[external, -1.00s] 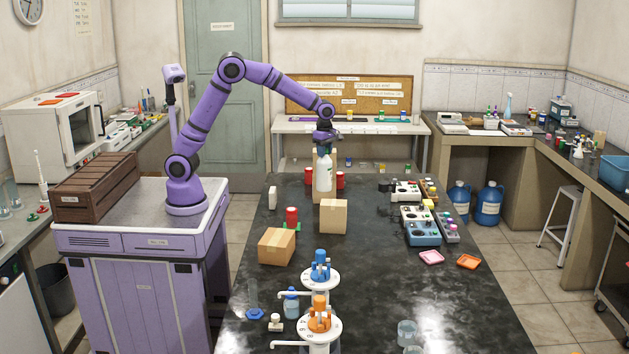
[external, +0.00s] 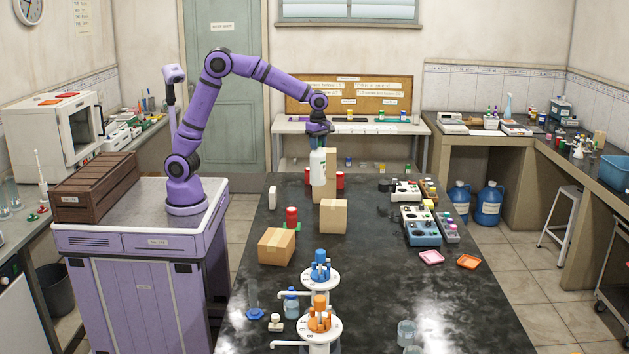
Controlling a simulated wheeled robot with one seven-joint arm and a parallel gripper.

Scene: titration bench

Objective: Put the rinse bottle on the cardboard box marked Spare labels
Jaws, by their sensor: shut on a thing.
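My gripper (external: 319,137) is shut on the white rinse bottle (external: 318,170), near its top. One cardboard box (external: 333,217) stands on the bench just nearer the camera than the bottle. Another cardboard box (external: 276,247) sits further left and nearer, turned at an angle. No marking is readable on any of the boxes, so I cannot tell which says Spare labels.
Bottle-top dispensers (external: 320,317) stand at the front. Instruments (external: 420,228) and trays (external: 432,258) line the right. The bench's middle right is clear.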

